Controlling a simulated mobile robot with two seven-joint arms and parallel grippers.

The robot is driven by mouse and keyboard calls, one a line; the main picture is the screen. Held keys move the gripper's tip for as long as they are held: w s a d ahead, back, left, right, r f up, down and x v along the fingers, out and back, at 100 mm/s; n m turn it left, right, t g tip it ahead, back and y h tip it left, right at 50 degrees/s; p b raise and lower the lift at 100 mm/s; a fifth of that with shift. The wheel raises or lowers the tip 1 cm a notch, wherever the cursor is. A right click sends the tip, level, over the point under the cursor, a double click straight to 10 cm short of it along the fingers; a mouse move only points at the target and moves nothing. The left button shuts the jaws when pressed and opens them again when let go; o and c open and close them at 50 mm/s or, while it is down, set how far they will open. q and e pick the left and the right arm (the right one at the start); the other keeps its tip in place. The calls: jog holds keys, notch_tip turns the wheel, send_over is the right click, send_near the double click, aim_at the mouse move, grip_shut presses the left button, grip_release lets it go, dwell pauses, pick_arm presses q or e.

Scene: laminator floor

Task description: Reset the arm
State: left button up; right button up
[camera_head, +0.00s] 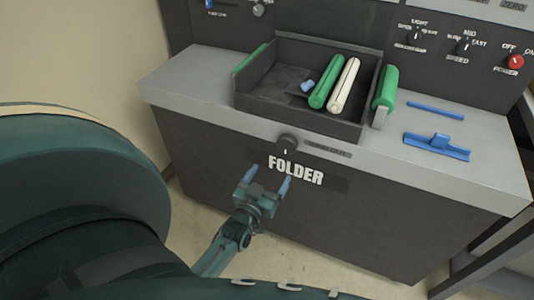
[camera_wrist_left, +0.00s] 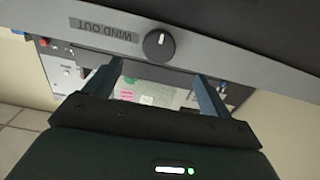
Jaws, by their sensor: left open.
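My left gripper (camera_head: 270,173) is in front of the dark front face of the laminator (camera_head: 390,222), below a black knob (camera_head: 288,143) and beside the FOLDER label. Its two blue fingers are spread apart with nothing between them. In the left wrist view the open fingers (camera_wrist_left: 157,70) point towards a grey edge with a WIND OUT label (camera_wrist_left: 103,29) and a knob (camera_wrist_left: 159,45). I cannot tell whether the fingers touch the machine. My right gripper is not in view.
A dark tray (camera_head: 300,116) on the grey top holds a green roller (camera_head: 326,82), a white roller (camera_head: 344,86) and a small blue piece. Another green roller (camera_head: 387,88) stands right of it. A blue clip-like part (camera_head: 437,146) lies further right. Floor shows below.

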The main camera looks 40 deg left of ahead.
pick_arm(q)
jog(key=shift+s+d, duration=0.15)
jog(key=shift+s, duration=0.35)
